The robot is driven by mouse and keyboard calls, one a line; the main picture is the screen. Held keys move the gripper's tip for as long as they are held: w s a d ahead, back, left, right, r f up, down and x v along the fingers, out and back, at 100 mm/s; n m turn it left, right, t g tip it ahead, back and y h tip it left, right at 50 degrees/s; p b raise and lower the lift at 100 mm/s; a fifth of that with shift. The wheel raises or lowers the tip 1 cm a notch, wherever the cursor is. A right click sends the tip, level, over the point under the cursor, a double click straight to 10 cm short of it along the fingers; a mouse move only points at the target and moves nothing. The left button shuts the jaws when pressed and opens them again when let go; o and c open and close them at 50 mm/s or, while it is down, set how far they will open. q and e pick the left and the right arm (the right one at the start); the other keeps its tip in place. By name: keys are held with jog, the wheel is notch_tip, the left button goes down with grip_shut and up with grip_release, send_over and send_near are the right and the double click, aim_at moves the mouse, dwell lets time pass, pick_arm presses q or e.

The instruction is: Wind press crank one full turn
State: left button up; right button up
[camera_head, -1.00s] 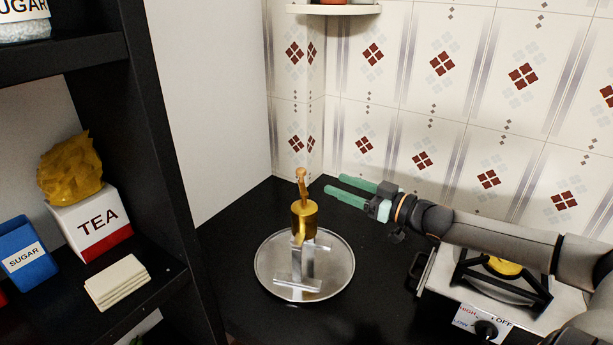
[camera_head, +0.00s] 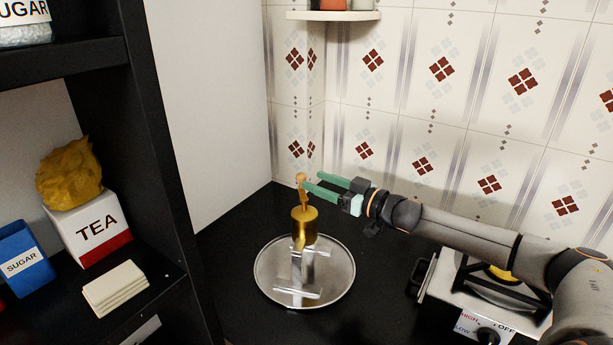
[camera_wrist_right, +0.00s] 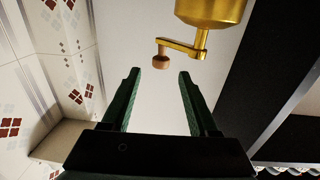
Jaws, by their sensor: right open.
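The press is a gold cylinder (camera_head: 305,226) on a clear-looking stand, on a round metal tray (camera_head: 342,284). Its crank (camera_head: 304,198) rises from the top and ends in a brown knob (camera_head: 300,177). My right gripper (camera_head: 312,182) is open beside the knob, its green fingers pointing left. In the right wrist view, the gold body (camera_wrist_right: 212,10) is at the top, with the crank arm (camera_wrist_right: 185,46) reaching left to the knob (camera_wrist_right: 160,62). The knob lies just ahead of the gap between the open fingertips (camera_wrist_right: 159,74), not gripped. My left gripper is out of view.
A stove (camera_head: 480,295) with a burner and knob stands on the counter at right. A black shelf (camera_head: 163,205) at left holds a tea box (camera_head: 95,235), a blue sugar box (camera_head: 24,258) and folded cloths (camera_head: 116,288). A small wall shelf (camera_head: 335,15) hangs above the corner.

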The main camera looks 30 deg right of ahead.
aim_at(305, 176)
jog(key=shift+p+x, duration=0.45)
jog(key=shift+x, duration=1.6)
grip_shut()
